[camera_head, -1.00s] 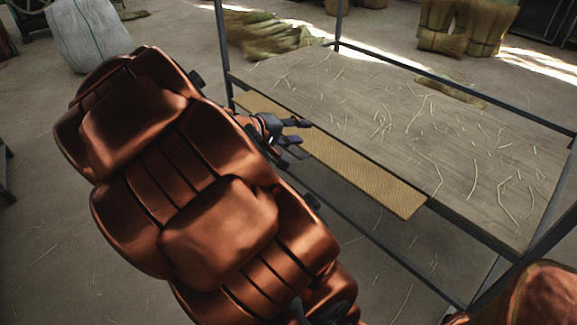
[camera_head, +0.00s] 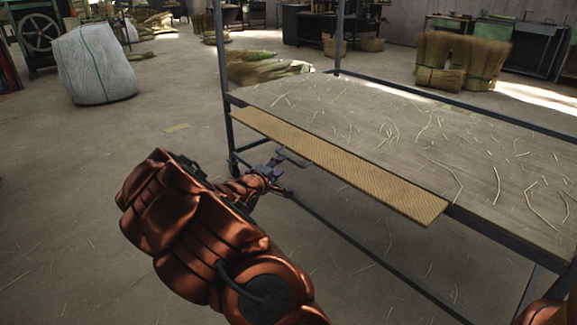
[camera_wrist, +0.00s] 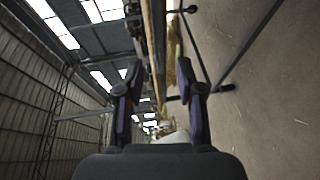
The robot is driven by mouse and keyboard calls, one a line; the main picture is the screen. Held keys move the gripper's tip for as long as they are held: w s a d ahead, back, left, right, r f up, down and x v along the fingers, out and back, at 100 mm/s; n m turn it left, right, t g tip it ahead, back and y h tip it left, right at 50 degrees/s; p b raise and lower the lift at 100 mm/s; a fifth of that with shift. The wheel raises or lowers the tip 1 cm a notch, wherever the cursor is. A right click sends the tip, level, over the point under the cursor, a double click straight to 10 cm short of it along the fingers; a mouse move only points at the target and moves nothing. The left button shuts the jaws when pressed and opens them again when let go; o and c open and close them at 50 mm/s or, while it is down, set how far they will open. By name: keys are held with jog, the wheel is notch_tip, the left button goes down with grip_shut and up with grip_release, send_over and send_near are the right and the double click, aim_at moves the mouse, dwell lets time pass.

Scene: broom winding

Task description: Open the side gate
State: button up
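The side gate appears to be the long tan, woven-textured panel (camera_head: 345,168) along the near-left side of the work table (camera_head: 330,108). It sticks outward, roughly flat, near the tabletop's level. In the wrist view, a thin tan edge (camera_wrist: 156,45) runs upright between the fingers, seemingly the panel nearly edge-on. My gripper (camera_head: 287,174) is beside the panel's outer edge, toward its far end. I cannot tell whether a finger touches the panel.
The table's dark metal frame has upright posts (camera_head: 226,95) and a low rail (camera_head: 345,232). Straw bits lie on the tabletop. A white sack (camera_head: 95,65) stands at the back left, and broom bundles (camera_head: 460,62) stand behind the table.

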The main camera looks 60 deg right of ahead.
aim_at(288, 159)
jog(key=shift+b+x, duration=0.65)
jog(key=shift+x, duration=3.1)
jog(key=shift+r, duration=0.1)
jog(key=shift+c, duration=0.3)
grip_shut()
